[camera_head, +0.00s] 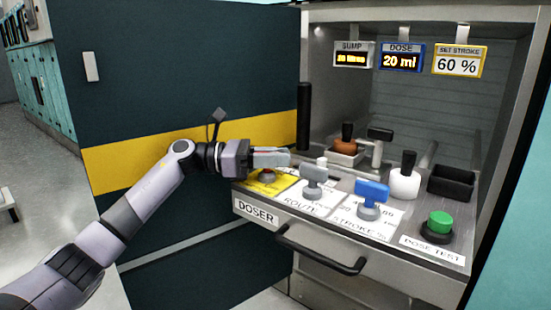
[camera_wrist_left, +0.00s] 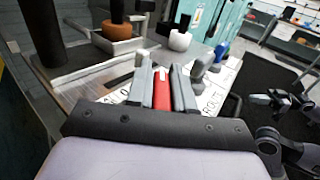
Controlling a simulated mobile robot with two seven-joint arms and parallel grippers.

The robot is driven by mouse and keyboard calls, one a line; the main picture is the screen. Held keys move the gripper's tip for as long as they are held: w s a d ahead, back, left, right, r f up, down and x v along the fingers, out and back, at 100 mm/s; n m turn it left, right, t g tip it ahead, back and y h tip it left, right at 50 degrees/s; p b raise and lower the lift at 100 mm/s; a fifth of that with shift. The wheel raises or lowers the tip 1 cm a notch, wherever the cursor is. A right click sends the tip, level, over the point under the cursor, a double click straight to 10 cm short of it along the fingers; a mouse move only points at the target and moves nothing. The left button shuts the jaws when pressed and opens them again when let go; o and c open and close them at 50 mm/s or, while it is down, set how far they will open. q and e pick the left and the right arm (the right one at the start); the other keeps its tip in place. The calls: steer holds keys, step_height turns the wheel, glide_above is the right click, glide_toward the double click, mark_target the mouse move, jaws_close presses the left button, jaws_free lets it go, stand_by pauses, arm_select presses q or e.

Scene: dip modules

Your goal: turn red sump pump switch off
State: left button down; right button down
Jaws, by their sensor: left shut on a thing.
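The red sump pump switch sits on a yellow plate (camera_head: 259,187) at the left end of the doser panel. Its red base (camera_head: 267,174) shows just below my left gripper (camera_head: 276,157). In the left wrist view, my left gripper (camera_wrist_left: 162,88) is shut with its grey fingers on both sides of the red switch handle (camera_wrist_left: 162,90). The fingers hide much of the handle in the head view. A dark jointed part at the right of the left wrist view may be my right gripper (camera_wrist_left: 272,99); its jaws are too small to read.
A grey handle (camera_head: 313,174) and a blue handle (camera_head: 372,192) stand to the right, then a green button (camera_head: 440,222). Behind are a brown-based knob (camera_head: 346,144), a white knob (camera_head: 405,182) and a black tray (camera_head: 451,180). A display reads 20 ml (camera_head: 402,61). A drawer handle (camera_head: 320,250) juts out below.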

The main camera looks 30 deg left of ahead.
steer(key=shift+r, duration=0.15)
arm_select(q)
steer(key=c, duration=1.1)
jaws_free()
arm_select(e)
steer(key=shift+f, duration=0.2)
arm_select(q)
steer(key=shift+r+p, duration=3.8)
steer(key=shift+r, duration=6.15)
arm_select(e)
steer(key=shift+w+a+r+m+g+y, duration=0.1)
steer(key=shift+w+a+m+g+y, duration=0.1)
steer(key=shift+a+m+g, duration=0.4)
steer(key=shift+w+a+r+m+g+y, duration=0.15)
steer(key=shift+a+m+g, duration=0.15)
steer(key=shift+a+g, duration=0.5)
steer(key=shift+f, duration=0.1)
